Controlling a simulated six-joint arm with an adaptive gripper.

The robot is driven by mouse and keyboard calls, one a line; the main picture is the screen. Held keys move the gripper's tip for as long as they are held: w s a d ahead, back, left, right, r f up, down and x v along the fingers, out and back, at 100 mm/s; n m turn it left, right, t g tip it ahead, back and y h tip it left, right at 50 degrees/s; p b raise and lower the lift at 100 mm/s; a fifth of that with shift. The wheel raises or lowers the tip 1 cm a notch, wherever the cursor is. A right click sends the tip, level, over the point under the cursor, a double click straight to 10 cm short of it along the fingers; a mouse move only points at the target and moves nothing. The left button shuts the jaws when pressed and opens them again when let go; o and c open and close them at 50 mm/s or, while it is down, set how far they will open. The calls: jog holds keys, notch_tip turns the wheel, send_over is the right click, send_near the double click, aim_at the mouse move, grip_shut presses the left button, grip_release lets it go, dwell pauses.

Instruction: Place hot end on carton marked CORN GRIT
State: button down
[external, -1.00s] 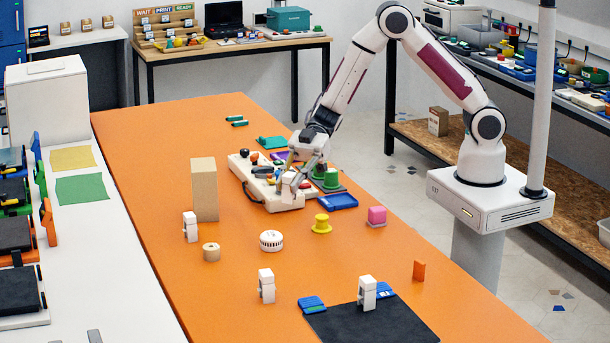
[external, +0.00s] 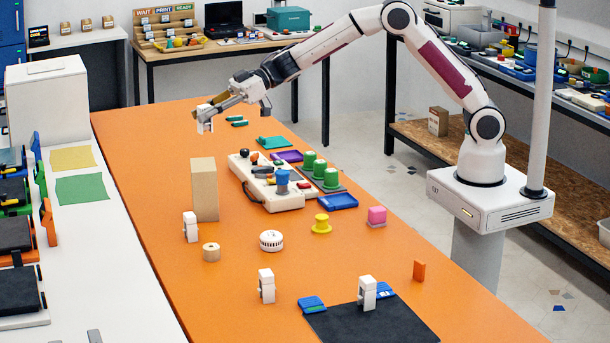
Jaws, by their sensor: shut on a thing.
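My gripper (external: 212,108) is shut on a small white block-like part, the hot end (external: 206,124), and holds it in the air at the far left end of the orange table. A plain tan carton (external: 204,188) stands upright on the table, nearer the camera than the gripper. No lettering shows on its visible faces, so I cannot tell if it is the CORN GRIT one. Similar white parts stand on the table at the left (external: 190,227), front (external: 266,286) and on the dark mat (external: 367,293).
A cream tray (external: 290,203) with small items, including a blue cylinder (external: 282,178), lies mid-table. The table's far left end is mostly clear.

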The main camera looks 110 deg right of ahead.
jog(key=shift+w+d+r+m+h, duration=0.1)
jog(key=shift+d+r+m+h, duration=0.15)
jog(key=shift+d, duration=0.15)
jog(key=shift+w+d+r+m+h, duration=0.15)
jog(key=shift+d+h, duration=0.1)
jog(key=shift+d, duration=0.15)
jog(key=shift+s+d+f+m+h, duration=0.1)
jog(key=shift+d+f+m+h, duration=0.2)
jog(key=shift+d+m+h, duration=0.25)
jog(key=shift+f, duration=0.1)
send_over(203, 164)
jog(key=shift+a+f, duration=0.15)
jog(key=shift+f, duration=2.9)
jog(key=shift+f, duration=1.85)
jog(key=shift+f, duration=0.15)
jog(key=c, duration=1.9)
grip_release()
